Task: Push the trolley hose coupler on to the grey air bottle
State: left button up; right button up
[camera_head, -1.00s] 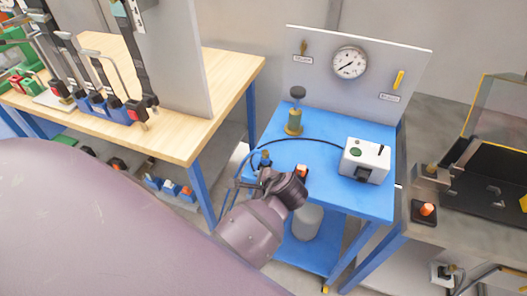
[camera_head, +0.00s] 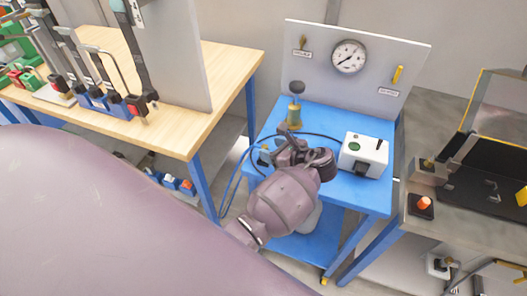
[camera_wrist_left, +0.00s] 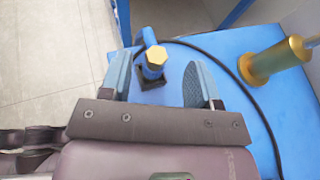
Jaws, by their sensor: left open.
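The hose coupler, a blue body with a brass hex end (camera_wrist_left: 155,57), stands in a dark holder on the blue trolley top in the left wrist view. In the head view it shows only in part (camera_head: 264,154), at the trolley's left edge beside my left gripper (camera_head: 284,150). In the wrist view my left gripper (camera_wrist_left: 158,85) is open, with the coupler between and just beyond its blue-grey fingers; no grip is seen. A pale grey cylinder (camera_head: 314,216), possibly the air bottle, stands on the lower shelf, mostly hidden by my arm. My right gripper is not in view.
The trolley (camera_head: 350,200) carries a brass fitting with a black knob (camera_head: 295,110), a white box (camera_head: 364,155) and a gauge panel (camera_head: 400,60). A black hose (camera_wrist_left: 245,90) curves over the top. A wooden bench (camera_head: 190,135) stands left, a grey bench (camera_head: 420,232) right.

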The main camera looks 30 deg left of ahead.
aim_at(265, 146)
pick_arm(q)
jog(key=shift+s+p+x, duration=0.15)
jog(key=shift+p+x, duration=0.05)
jog(key=shift+x, duration=1.15)
jog(key=shift+s+p+x, duration=0.1)
jog(key=shift+p+x, duration=0.05)
jog(key=shift+x, duration=1.2)
jog(key=c, duration=0.9)
jog(key=shift+r, duration=0.1)
grip_shut()
jog(key=shift+r, duration=0.1)
